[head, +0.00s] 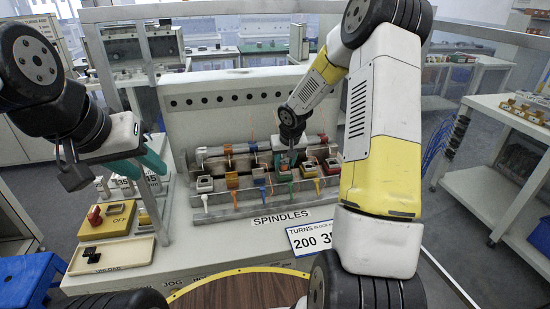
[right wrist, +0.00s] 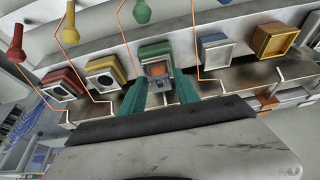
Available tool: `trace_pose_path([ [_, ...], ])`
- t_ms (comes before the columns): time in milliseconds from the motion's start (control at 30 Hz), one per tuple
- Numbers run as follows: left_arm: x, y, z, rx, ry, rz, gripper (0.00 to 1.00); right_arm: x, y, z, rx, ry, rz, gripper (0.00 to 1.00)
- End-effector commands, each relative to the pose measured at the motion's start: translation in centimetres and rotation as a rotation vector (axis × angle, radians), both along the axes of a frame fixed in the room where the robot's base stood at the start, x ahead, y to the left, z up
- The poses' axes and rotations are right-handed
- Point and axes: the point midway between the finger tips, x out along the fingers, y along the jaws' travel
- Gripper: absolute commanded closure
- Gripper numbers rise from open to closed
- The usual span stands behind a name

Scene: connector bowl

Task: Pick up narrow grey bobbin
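My right gripper (head: 287,158) reaches down among the coloured spindle blocks. In the right wrist view its two teal fingers (right wrist: 160,88) are apart, one on each side of a small grey piece with an orange-brown face (right wrist: 157,70). This piece sits at the green block (right wrist: 155,48); I cannot tell for sure that it is the narrow grey bobbin. No clear contact with the fingers shows. My left gripper (head: 142,165), with teal fingers, hangs over the left end of the machine; its opening is unclear.
Red, yellow, blue and orange blocks stand close on both sides, with thin orange threads running to coloured pegs. In the head view, a cream tray with black pieces (head: 112,255) and a yellow box with a red button (head: 106,218) lie at left. A sign (head: 310,236) stands in front.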

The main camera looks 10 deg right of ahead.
Motion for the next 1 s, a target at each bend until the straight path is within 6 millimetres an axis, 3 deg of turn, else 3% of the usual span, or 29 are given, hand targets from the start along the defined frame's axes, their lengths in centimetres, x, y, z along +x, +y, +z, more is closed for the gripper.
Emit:
trace_pose_path([
  [267,0.0,0.0,0.0,0.0,0.0,0.0,0.64,0.1,0.0,-0.2,0.0,-0.001,0.0,0.64],
  [400,0.0,0.0,0.0,0.0,0.0,0.0,0.64,0.1,0.0,-0.2,-0.001,-0.001,0.0,0.92],
  [467,0.0,0.0,0.0,0.0,0.0,0.0,0.64,0.1,0.0,-0.2,-0.001,-0.001,0.0,1.0],
  [800,0.0,0.0,0.0,0.0,0.0,0.0,0.64,0.1,0.0,0.0,-0.001,-0.001,0.0,1.0],
  [1000,0.0,0.0,0.0,0.0,0.0,0.0,0.64,0.2,-0.1,1.5,-0.001,-0.004,-0.002,1.0],
])
